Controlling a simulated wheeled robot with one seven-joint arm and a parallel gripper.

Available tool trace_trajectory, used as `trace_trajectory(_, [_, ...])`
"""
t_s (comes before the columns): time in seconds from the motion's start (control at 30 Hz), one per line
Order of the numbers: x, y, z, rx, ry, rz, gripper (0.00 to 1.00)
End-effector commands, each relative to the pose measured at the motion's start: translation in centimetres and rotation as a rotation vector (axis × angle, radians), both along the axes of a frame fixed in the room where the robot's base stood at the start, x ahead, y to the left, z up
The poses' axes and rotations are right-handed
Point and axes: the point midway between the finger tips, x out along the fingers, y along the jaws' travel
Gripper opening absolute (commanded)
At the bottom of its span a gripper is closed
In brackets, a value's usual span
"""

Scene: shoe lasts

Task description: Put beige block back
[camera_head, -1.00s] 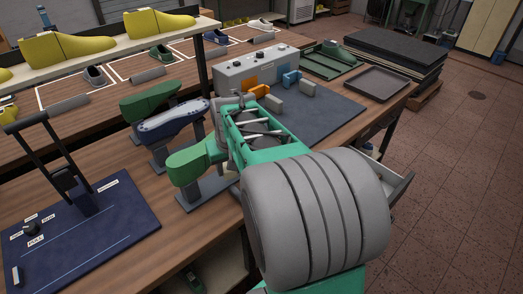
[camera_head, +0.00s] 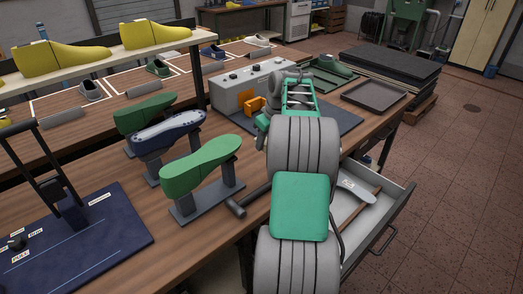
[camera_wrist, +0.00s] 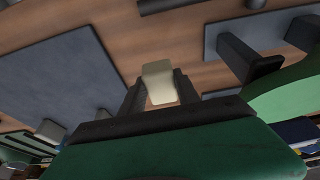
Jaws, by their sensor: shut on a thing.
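In the wrist view, the beige block (camera_wrist: 158,72) sits between the dark fingers of my gripper (camera_wrist: 160,88). The fingers are shut on its two sides, and its near end is partly hidden by the gripper. Behind it is the brown wooden bench top (camera_wrist: 135,25), with a dark grey-blue mat (camera_wrist: 60,70) to the left. The gap between block and bench cannot be told.
Green shoe lasts (camera_head: 203,165) on grey stands are left of my arm. A grey control box (camera_head: 240,88) and an orange piece (camera_head: 255,104) are behind. An open drawer (camera_head: 398,210) holding tools juts out at right. A dark tray (camera_head: 375,97) lies on the bench.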

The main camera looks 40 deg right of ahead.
Motion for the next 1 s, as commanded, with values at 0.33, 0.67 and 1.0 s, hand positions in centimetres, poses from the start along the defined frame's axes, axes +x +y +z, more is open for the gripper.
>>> trace_trajectory(0.33, [6.1, -3.9, -5.8, 0.001, 0.0, -0.002, 0.05])
trace_trajectory(0.67, [7.1, -4.6, -9.7, 0.002, 0.001, -0.003, 0.05])
trace_trajectory(1.0, [7.2, -4.7, -10.8, -0.001, -0.001, -0.002, 0.05])
